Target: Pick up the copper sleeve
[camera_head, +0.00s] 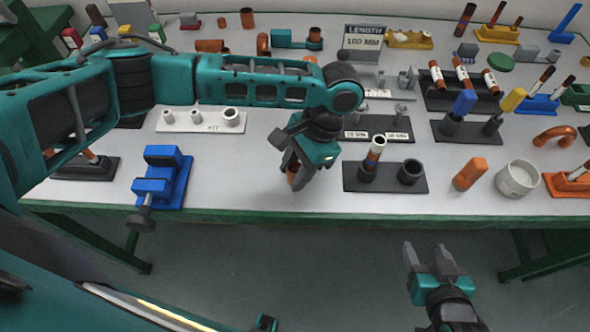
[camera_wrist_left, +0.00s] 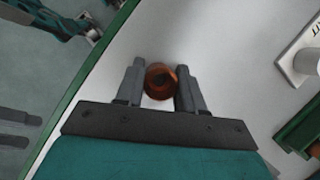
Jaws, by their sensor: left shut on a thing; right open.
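The copper sleeve (camera_wrist_left: 161,81) is a short, hollow, copper-coloured cylinder. In the left wrist view it stands between the two grey fingers of my left gripper (camera_wrist_left: 160,84), which is shut on it. In the head view the sleeve (camera_head: 293,182) shows partly below the left gripper (camera_head: 294,165), near the table's front edge; the fingers hide some of it. I cannot tell whether it touches the table. My right gripper (camera_head: 432,262) is open and empty, in front of the table and beyond its edge.
A blue vise (camera_head: 163,178) stands to the left. A black holder (camera_head: 388,184) with a tube and a ring is right of the left gripper. A white tray (camera_head: 200,121) lies behind. An orange block (camera_head: 470,174) and a white cup (camera_head: 517,178) stand farther right. The table front around the gripper is clear.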

